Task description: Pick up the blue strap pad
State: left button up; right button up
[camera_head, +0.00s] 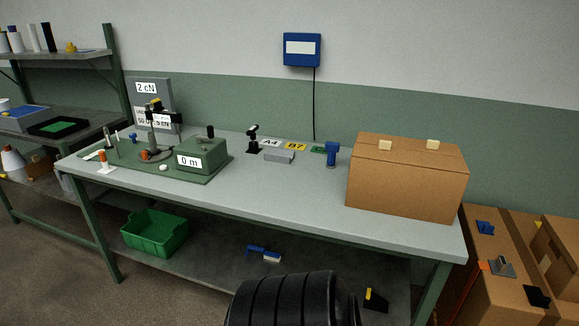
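I cannot tell for certain which blue thing is the strap pad. A small blue piece (485,227) lies on top of a cardboard box at the lower right. A blue upright piece (332,153) with a wider top stands on the table, left of the large carton. A blue and white piece (263,253) lies on the shelf under the table. None is held. Neither of my grippers shows in the head view.
The grey table (270,188) has a clear front strip. The large carton (407,182) stands at its right end, a green machine (203,155) at its left. A green crate (154,234) sits on the lower shelf. A black ribbed shape blocks the bottom middle.

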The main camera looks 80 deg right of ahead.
aim_at(484, 227)
jog(key=z, duration=2.35)
